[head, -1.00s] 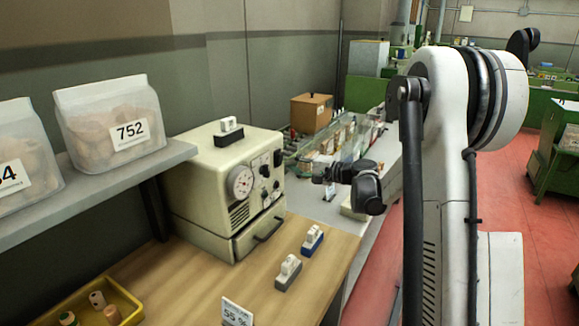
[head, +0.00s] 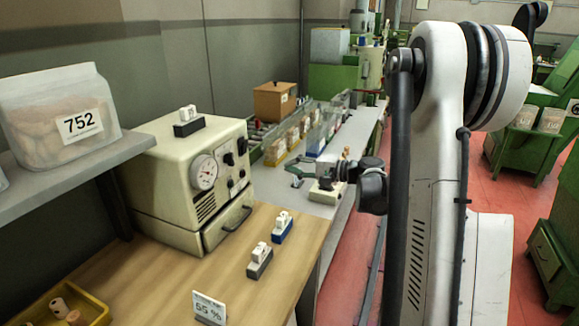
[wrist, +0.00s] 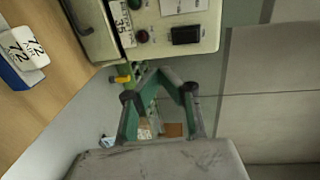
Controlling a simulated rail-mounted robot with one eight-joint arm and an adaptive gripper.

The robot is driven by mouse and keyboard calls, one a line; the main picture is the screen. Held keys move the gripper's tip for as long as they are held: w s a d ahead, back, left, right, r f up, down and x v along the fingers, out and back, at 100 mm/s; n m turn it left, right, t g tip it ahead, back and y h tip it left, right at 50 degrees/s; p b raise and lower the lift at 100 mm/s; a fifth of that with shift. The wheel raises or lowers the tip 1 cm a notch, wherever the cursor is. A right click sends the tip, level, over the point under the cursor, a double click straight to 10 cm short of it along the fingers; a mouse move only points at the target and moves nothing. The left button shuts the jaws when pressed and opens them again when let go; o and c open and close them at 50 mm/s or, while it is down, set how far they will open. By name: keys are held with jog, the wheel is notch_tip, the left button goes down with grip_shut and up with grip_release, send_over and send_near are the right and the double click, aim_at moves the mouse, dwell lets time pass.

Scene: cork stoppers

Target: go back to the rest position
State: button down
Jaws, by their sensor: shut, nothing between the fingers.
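My gripper (head: 322,172) is at the end of my arm in the middle of the head view, small and partly dark. It is in the air beyond the wooden bench's right end, in front of the grey counter. In the wrist view its green linkage fingers (wrist: 163,73) come together at the tips. They are shut with nothing between them. No cork stopper is in the gripper. Several corks (head: 66,311) lie in a yellow tray (head: 98,318) at the lower left of the head view.
A cream machine with a dial (head: 165,170) stands on the wooden bench (head: 150,272). Two small blocks, grey (head: 260,262) and blue (head: 283,229), and a 55 % card (head: 209,307) are in front. A shelf (head: 95,160) holds bag 752 (head: 60,115). Red floor (head: 490,200) is open at right.

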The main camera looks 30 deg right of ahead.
dwell(0.3)
jog(key=s+a+r+n+g+h, duration=0.25)
jog(key=s+a, duration=0.35)
jog(key=a, duration=0.3)
jog(key=s+a+r+n+g+h, duration=0.1)
jog(key=s+a+n+g, duration=0.15)
jog(key=s+a, duration=0.4)
jog(key=s+a+f+n+h, duration=0.1)
jog(key=s+a+n+h, duration=0.1)
jog(key=s, duration=0.8)
jog(key=s+a+f+n+g+h, duration=0.1)
jog(key=s+a+n+h, duration=0.2)
jog(key=s, duration=0.7)
jog(key=shift+a+f+n+h, duration=0.3)
jog(key=shift+a+f+h, duration=0.15)
jog(key=shift+h, duration=0.3)
